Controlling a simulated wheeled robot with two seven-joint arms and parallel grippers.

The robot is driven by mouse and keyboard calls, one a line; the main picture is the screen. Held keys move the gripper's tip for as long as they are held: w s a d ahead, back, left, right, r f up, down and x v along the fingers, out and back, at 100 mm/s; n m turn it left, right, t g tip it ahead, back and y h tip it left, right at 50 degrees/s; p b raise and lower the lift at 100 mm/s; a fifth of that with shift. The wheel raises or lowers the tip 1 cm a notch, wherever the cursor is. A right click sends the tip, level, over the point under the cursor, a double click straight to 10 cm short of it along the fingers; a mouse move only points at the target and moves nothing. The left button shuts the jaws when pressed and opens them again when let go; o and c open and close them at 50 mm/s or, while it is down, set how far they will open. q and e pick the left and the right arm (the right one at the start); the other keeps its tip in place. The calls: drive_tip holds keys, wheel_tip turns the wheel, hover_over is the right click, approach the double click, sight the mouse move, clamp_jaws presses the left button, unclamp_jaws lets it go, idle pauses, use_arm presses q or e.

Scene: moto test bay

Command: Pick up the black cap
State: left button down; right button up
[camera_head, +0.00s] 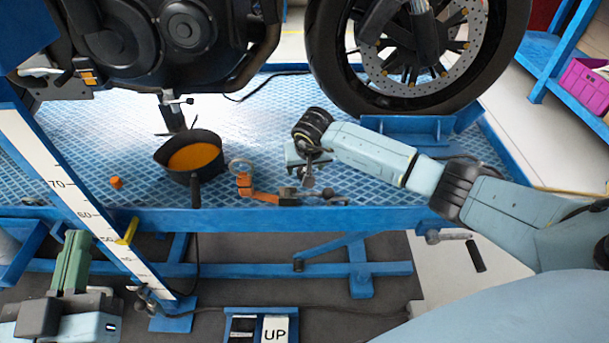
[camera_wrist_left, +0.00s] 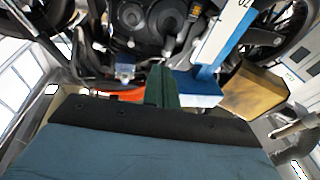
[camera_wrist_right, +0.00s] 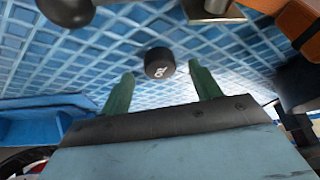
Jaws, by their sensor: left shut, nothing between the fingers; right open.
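The black cap (camera_wrist_right: 159,63), a short round cap with white lettering, lies on the blue patterned bench top in the right wrist view. My right gripper (camera_wrist_right: 157,82) is open, with the cap ahead of its green fingertips and between them in the picture; the fingers do not grip it. In the head view my right gripper (camera_head: 308,174) points down over the bench, and I cannot make out the cap there. My left gripper (camera_head: 76,238) is shut and empty at the lower left, off the bench; its closed fingers also show in the left wrist view (camera_wrist_left: 160,75).
A black pan of orange liquid (camera_head: 195,157) stands left of my right gripper. An orange tool (camera_head: 258,194) and a dark round knob (camera_head: 328,193) lie near the bench's front edge. The motorcycle wheel (camera_head: 415,55) stands behind.

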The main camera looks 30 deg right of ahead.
drive_tip(key=shift+b+x, duration=0.3)
drive_tip(key=shift+x, duration=0.55)
use_arm(q)
drive_tip(key=r+t, duration=0.1)
drive_tip(key=s+r+t, duration=0.1)
drive_tip(key=r, duration=0.1)
drive_tip(key=shift+d+r+t+h, duration=0.2)
drive_tip(key=shift+r+t+h, duration=0.05)
drive_tip(key=shift+t+h, duration=0.05)
use_arm(e)
drive_tip(key=c, duration=1)
use_arm(q)
drive_tip(key=shift+f, duration=0.1)
use_arm(e)
drive_tip(key=shift+r, duration=0.2)
